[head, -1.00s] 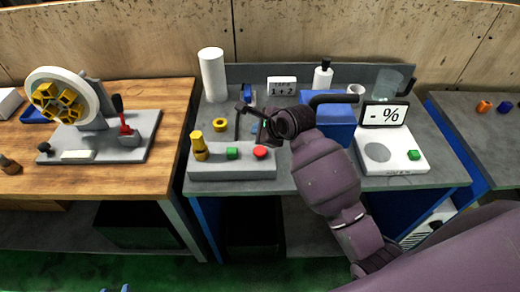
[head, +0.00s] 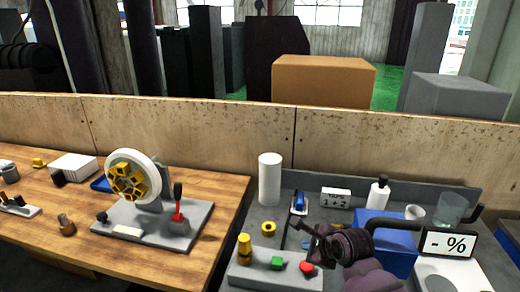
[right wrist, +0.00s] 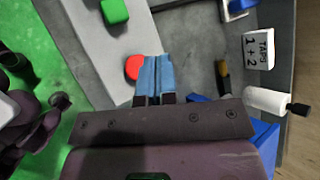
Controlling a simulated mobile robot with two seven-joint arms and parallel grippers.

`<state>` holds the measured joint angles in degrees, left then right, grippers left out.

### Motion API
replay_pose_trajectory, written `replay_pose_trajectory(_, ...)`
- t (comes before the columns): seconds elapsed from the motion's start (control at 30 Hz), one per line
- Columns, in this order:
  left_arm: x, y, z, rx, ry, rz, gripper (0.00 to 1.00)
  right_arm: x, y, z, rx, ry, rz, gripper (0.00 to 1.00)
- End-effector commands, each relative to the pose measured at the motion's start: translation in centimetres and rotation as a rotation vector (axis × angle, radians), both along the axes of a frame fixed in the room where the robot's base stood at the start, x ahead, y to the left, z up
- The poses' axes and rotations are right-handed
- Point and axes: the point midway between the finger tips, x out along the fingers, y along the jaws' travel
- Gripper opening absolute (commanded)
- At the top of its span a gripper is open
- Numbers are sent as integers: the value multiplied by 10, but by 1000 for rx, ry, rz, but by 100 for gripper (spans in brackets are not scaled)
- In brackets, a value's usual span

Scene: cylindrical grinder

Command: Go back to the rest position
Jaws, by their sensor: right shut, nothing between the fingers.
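My right gripper (head: 308,243) is over the grey bench at the right of the head view, above the back edge of the grey button block (head: 258,281). Its blue fingers (right wrist: 155,78) are pressed together in the right wrist view, with nothing between them. The red button (head: 307,267) is close to the fingertips in the picture; it also shows beside them in the right wrist view (right wrist: 133,67). I cannot tell the exact height of the gripper above the block. My left gripper is in neither current view.
A green button (head: 278,263) and yellow knob (head: 244,248) sit on the block. A blue box (head: 392,249), white bottle (head: 377,193), "TAPS 1+2" sign (head: 335,198) and "- %" display (head: 447,243) stand nearby. The wooden table (head: 222,215) with a wheel fixture (head: 130,180) is left.

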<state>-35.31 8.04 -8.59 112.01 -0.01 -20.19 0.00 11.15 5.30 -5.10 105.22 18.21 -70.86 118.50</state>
Motion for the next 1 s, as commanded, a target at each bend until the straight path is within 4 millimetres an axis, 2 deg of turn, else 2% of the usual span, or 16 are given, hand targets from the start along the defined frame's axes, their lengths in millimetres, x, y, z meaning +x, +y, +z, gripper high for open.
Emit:
replay_pose_trajectory(0.17,-1,0,-2,0,3,0,43,-39,-17,-20,-184,-17,143,0)
replay_pose_trajectory(0.53,-1,0,-1,0,3,0,43,-147,-57,-50,-669,-31,616,0)
replay_pose_trajectory(0.8,-1,0,-1,0,2,0,43,-228,-82,-55,-959,-10,1011,0)
replay_pose_trajectory(1.0,-1,0,-1,0,2,0,43,-278,-95,-50,-1108,10,1283,0)
